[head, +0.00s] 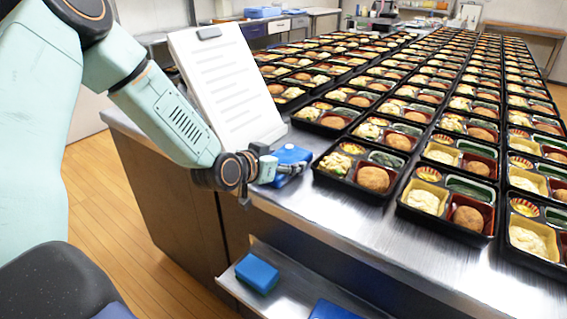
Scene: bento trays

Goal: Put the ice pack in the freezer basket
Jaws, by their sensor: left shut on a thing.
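My left gripper (283,170) is at the near left corner of the steel counter, beside the foot of the white clipboard. It is shut on a blue ice pack (291,153), which sits at or just above the counter top; I cannot tell whether it touches. The gripper covers part of the pack's near side. I cannot make out a freezer basket for certain. My right gripper is not in view.
Many bento trays (352,171) fill the steel counter (330,222) to the right. The clipboard (228,85) stands tilted behind my gripper. A blue block (257,272) and another blue item (333,310) lie on a low shelf (290,290). The wooden floor at left is clear.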

